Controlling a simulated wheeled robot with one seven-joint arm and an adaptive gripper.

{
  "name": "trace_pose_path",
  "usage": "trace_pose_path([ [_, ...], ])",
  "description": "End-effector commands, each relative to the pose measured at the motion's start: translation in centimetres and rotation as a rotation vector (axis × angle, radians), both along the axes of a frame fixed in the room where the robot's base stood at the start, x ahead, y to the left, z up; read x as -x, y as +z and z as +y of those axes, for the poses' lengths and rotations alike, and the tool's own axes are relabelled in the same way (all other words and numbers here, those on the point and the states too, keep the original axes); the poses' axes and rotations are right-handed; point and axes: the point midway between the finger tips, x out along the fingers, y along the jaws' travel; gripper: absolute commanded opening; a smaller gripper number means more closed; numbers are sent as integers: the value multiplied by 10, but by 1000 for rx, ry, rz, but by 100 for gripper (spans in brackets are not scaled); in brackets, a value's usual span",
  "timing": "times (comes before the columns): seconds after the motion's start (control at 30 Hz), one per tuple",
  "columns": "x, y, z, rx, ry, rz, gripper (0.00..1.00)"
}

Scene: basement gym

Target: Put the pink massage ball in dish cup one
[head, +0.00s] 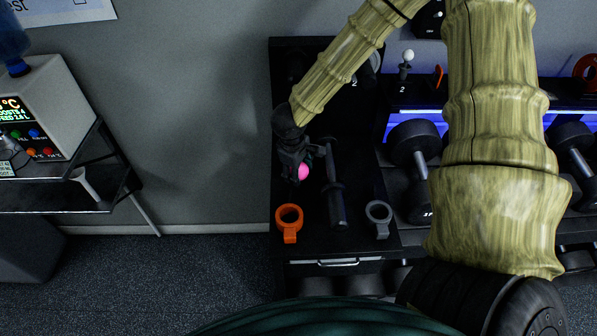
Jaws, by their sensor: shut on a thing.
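The pink massage ball (303,172) is a small bright pink sphere over the black shelf top in the head view. My gripper (299,168) is dark and shut on it, with the fingers hiding part of the ball. I cannot tell how high the ball is above the shelf. No cup is clearly marked as dish cup one. A label "2" (402,90) shows on the back ledge, below a white ball on a dark stand (406,62). Another "2" (354,84) shows just left, partly behind my arm.
An orange ring with a tab (289,228), a black handled bar (335,190) and a grey ring with a tab (379,229) lie on the black shelf top (310,250). Dumbbells (415,143) stand at right. A side table with a machine (42,110) is at left.

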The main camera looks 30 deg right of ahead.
Motion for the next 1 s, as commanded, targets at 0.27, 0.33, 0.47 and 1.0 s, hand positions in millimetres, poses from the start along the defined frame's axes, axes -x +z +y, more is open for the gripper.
trace_pose_path([
  [0.27, -1, 36, 0, 0, 0, -5, 21],
  [0.33, -1, 46, 0, -1, 0, -4, 21],
  [0.47, -1, 65, 0, -1, 0, -4, 21],
  [1.0, -1, 96, 0, 0, 0, -1, 21],
])
